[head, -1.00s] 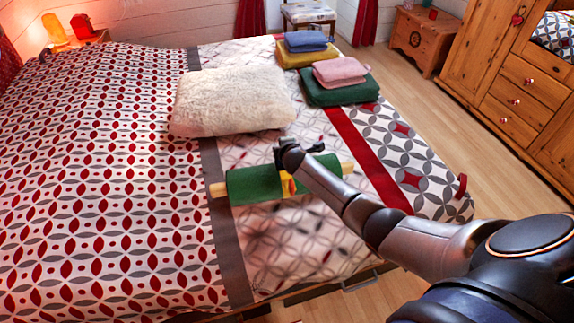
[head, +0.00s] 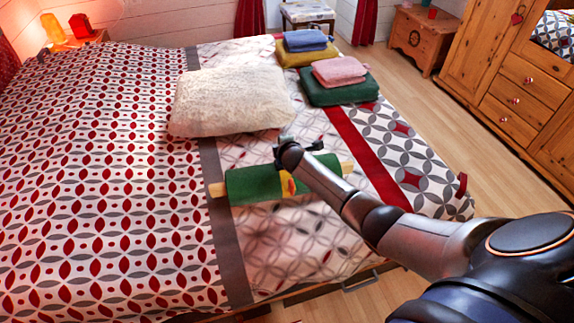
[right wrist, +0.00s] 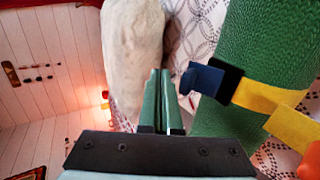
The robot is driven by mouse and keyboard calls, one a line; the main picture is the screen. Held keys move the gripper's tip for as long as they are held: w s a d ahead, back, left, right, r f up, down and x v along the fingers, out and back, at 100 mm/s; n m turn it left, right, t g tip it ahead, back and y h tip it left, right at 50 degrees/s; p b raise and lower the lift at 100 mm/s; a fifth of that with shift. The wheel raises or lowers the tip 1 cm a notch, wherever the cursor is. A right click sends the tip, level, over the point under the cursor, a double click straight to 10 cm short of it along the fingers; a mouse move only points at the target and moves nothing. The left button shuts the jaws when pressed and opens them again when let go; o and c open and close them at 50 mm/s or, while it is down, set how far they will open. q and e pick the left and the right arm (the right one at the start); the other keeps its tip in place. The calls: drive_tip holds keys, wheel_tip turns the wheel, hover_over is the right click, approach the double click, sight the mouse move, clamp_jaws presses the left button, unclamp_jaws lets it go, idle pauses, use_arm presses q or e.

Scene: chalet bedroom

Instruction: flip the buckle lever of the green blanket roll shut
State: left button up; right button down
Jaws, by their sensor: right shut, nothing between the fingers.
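The green blanket roll (head: 252,184) lies across the bed with pale rod ends showing at both sides. In the right wrist view the roll (right wrist: 270,55) fills the upper right, with a yellow strap (right wrist: 265,97) around it. A black buckle (right wrist: 228,82) sits on the strap, and a dark blue lever (right wrist: 203,79) sticks out from it, away from the roll. My right gripper (head: 285,142) is over the roll's far side; its fingers (right wrist: 160,75) are shut and empty, just left of the lever, with a small gap visible. My arm hides part of the strap. My left gripper is out of view.
A fluffy white pillow (head: 230,100) lies beyond the roll. Folded green (head: 338,92), pink (head: 339,71), yellow and blue cloths are stacked at the bed's far end. An orange piece (right wrist: 312,160) shows at the wrist view's right edge. The bedcover left of the roll is clear.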

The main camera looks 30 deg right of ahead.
idle(0.6)
use_arm(q)
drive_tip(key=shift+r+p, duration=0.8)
drive_tip(key=shift+p, duration=0.05)
use_arm(e)
drive_tip(key=shift+r, duration=0.8)
drive_tip(key=shift+r, duration=0.25)
drive_tip(key=r+p, duration=0.1)
drive_tip(key=p, duration=0.1)
drive_tip(key=s+r+p, duration=0.1)
drive_tip(key=r, duration=0.1)
drive_tip(key=shift+s+a+p, duration=0.1)
drive_tip(key=shift+a+p, duration=0.05)
drive_tip(key=shift+p, duration=0.25)
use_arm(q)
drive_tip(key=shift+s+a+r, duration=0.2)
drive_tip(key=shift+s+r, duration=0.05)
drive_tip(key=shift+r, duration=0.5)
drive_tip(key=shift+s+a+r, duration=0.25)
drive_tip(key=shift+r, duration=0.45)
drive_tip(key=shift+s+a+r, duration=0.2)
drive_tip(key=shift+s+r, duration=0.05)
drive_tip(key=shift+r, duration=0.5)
use_arm(e)
drive_tip(key=s+a+r, duration=0.1)
drive_tip(key=s+r, duration=0.4)
drive_tip(key=r, duration=0.4)
drive_tip(key=shift+a, duration=0.4)
